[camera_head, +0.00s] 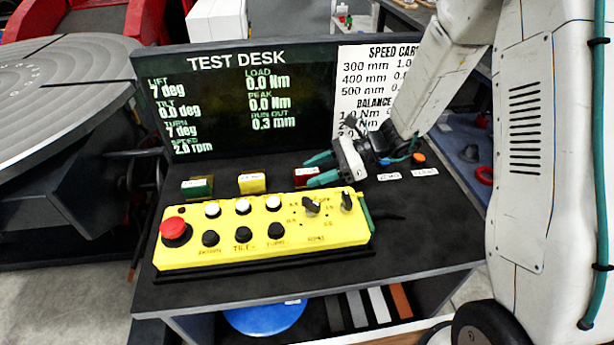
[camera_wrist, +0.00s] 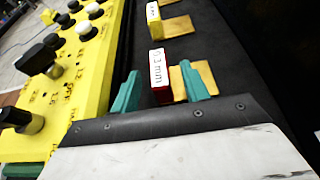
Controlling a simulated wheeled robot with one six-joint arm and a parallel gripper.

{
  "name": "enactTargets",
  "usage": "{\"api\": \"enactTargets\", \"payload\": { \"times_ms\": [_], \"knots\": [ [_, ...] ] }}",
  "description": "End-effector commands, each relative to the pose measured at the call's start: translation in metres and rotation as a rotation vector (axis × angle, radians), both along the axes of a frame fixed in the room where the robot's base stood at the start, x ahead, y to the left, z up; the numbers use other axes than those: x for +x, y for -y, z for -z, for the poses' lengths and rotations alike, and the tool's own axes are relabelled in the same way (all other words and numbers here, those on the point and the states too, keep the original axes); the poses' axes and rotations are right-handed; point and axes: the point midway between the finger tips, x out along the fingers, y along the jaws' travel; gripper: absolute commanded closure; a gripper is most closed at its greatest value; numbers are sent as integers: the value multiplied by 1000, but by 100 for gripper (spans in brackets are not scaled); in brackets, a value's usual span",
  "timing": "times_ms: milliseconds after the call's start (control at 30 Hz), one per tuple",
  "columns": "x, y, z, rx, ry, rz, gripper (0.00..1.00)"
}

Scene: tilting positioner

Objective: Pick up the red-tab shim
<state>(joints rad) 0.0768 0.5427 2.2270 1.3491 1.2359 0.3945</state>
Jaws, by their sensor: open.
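The red-tab shim (camera_head: 301,176) stands on the dark desk top behind the yellow control box in the head view. In the wrist view the red-tab shim (camera_wrist: 157,69) shows a white label reading 0.3 mm on its red tab, with a brass-coloured plate to the right. My gripper (camera_head: 309,172) is open, its two teal fingers pointing left at the tab. In the wrist view my gripper (camera_wrist: 159,72) has one finger on each side of the tab, with gaps visible. The right finger overlaps part of the brass plate. Whether the fingers reach down around the tab is hard to tell.
The yellow-tab shim (camera_head: 252,183) and green-tab shim (camera_head: 197,187) stand left of the red one. The yellow control box (camera_head: 265,235) with knobs and a red button lies close in front. The display panel (camera_head: 240,105) rises behind. Small labels lie to the right.

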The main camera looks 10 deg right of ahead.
Motion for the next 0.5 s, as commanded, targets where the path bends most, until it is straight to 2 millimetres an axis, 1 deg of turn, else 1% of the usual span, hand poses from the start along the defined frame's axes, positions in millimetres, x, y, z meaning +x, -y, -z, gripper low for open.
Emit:
{"api": "enactTargets", "payload": {
  "times_ms": [33, 100, 200, 433, 467, 500],
  "knots": [
    [0, -8, 3, 0, -1, -3, 55],
    [0, -16, 7, -1, -1, -3, 55],
    [0, -23, 9, -1, 0, -1, 55],
    [0, -24, 9, -1, 1, 0, 55],
    [0, -24, 9, -1, 1, 0, 60],
    [0, -24, 9, -1, 1, 0, 71]
  ]
}}
